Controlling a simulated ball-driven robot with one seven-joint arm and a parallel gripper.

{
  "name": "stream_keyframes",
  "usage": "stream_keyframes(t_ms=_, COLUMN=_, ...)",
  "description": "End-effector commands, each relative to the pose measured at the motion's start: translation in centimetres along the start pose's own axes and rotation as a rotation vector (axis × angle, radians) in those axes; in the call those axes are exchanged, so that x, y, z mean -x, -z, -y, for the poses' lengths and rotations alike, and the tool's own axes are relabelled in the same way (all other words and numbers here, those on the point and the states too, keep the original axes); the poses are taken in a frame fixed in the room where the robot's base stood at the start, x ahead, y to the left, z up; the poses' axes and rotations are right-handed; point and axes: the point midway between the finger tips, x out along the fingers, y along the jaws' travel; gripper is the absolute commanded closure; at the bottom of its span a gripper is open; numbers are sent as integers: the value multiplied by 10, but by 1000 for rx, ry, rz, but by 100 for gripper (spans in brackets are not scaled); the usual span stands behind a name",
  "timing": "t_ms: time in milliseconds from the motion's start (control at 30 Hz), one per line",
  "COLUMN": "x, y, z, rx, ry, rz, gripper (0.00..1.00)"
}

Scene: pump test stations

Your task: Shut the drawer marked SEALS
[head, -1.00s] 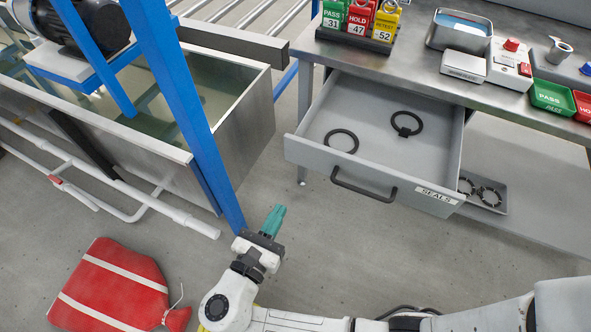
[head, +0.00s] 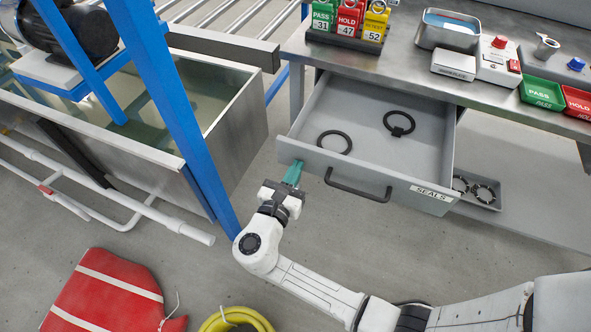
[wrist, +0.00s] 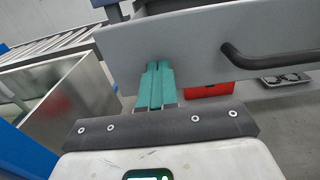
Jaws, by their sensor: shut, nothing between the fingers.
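The drawer marked SEALS (head: 366,193) stands pulled out from under the steel bench in the head view. Two black rings lie in it. Its dark bar handle (head: 357,186) is on the front face, and the SEALS label is at the right end. My gripper (head: 294,170) has teal fingers, shut and empty. Its fingertips are at the left end of the drawer front, left of the handle. In the wrist view the fingers (wrist: 157,85) point at the grey drawer front (wrist: 190,50), with the handle (wrist: 265,60) to the right. I cannot tell whether the tips touch it.
A blue post (head: 170,90) and a steel water tank (head: 225,125) stand to the left. A red bag (head: 112,295) and a coiled yellow hose (head: 236,320) lie on the floor. The bench top (head: 395,75) holds tags and trays. Floor before the drawer is clear.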

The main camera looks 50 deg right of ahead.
Motion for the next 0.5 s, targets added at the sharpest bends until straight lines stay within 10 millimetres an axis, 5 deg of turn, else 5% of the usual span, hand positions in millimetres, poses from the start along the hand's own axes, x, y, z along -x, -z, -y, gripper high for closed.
stream_keyframes(t_ms=500, x=-6, y=0, z=0, rx=0, ry=2, rz=0, gripper=100)
